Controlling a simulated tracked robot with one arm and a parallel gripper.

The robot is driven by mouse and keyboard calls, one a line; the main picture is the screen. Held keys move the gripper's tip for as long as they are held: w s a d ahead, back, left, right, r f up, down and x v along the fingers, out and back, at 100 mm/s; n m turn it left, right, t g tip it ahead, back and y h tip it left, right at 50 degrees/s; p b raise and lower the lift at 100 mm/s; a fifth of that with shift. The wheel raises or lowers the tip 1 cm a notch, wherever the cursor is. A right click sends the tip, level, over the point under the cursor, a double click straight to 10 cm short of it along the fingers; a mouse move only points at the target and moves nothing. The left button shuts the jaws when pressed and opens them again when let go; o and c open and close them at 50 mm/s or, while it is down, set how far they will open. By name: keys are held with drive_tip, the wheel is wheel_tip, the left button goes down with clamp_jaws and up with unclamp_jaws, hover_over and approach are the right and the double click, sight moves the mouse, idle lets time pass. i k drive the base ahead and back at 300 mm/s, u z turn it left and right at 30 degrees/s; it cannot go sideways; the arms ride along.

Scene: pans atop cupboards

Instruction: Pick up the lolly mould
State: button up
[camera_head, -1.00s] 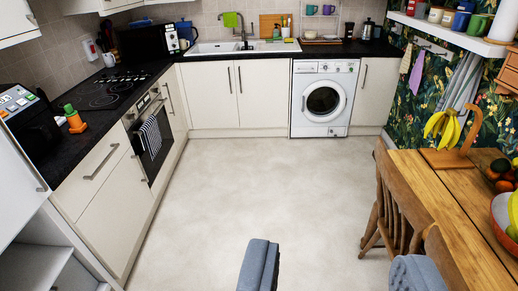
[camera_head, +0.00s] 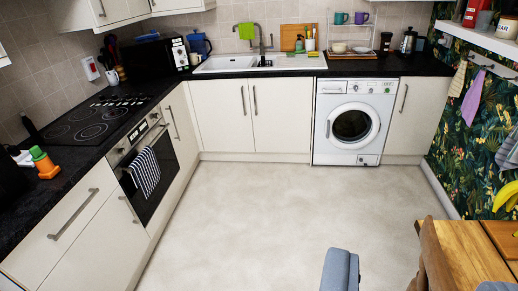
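A small orange item with a green top (camera_head: 43,162) stands on the black worktop at the left edge of the head view. It may be the lolly mould, but it is too small to be sure. My gripper (camera_head: 418,280) shows at the bottom right as two grey-blue fingers, set wide apart. It is open, with nothing seen between the fingers. It is far to the right of the orange and green item. The right finger is mostly cut off by the frame.
A black worktop (camera_head: 24,215) runs along the left over an oven (camera_head: 147,177) and pale cupboards. A sink (camera_head: 262,62) and washing machine (camera_head: 353,120) are at the back. A wooden table (camera_head: 470,255) stands at the lower right. The middle floor (camera_head: 255,225) is clear.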

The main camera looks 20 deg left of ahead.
sight(47, 171)
drive_tip(key=u, duration=0.1)
drive_tip(key=i, duration=1.25)
drive_tip(key=u, duration=0.5)
drive_tip(key=i, duration=1.3)
drive_tip(key=u, duration=1.15)
drive_tip(key=i, duration=1.3)
drive_tip(key=u, duration=0.6)
